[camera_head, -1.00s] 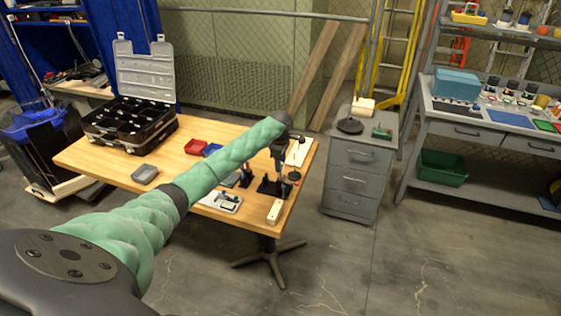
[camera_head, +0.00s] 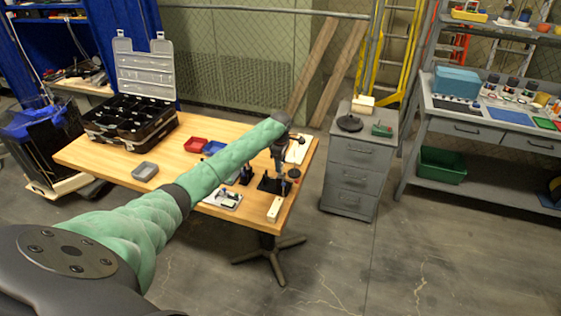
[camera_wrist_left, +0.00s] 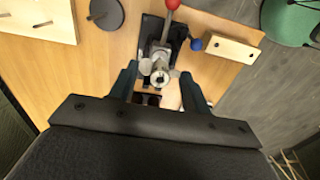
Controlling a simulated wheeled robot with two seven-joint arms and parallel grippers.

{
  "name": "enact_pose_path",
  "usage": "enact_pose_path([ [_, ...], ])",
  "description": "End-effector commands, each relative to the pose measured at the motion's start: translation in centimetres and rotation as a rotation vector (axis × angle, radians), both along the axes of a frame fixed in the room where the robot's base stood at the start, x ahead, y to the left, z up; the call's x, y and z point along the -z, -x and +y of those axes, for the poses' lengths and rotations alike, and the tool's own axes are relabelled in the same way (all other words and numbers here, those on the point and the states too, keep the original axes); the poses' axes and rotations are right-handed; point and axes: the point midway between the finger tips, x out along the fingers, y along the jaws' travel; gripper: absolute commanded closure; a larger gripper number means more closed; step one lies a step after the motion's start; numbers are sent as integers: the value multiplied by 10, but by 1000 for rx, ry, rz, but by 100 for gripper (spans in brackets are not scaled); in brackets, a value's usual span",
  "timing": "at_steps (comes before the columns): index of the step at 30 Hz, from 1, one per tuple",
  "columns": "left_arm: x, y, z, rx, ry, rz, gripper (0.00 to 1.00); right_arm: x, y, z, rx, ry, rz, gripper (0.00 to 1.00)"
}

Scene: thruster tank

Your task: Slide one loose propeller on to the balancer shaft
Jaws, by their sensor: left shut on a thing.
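My left gripper (camera_head: 277,163) is over the right end of the wooden table, above a small black stand (camera_head: 268,186). In the left wrist view its two dark fingers (camera_wrist_left: 160,82) stand apart on either side of a small grey metal part (camera_wrist_left: 160,74) with a round hub and rounded lobes. This looks like a propeller, held between the fingers, but it is small and partly merges with the metal fixture behind it. That fixture has a black base (camera_wrist_left: 153,28), a red ball knob (camera_wrist_left: 172,4) and a blue ball knob (camera_wrist_left: 196,44). I cannot make out the balancer shaft clearly. My right gripper is not in view.
A pale wooden block (camera_head: 274,209) lies near the table's front right edge, close to the fixture. The table's left front is clear.

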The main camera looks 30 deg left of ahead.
Motion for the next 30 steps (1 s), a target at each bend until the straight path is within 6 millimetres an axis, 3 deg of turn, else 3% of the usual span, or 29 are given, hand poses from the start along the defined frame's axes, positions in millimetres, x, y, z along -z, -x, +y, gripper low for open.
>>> enact_pose_path([
  [30,14,0,1,0,-1,1,73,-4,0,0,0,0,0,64],
])
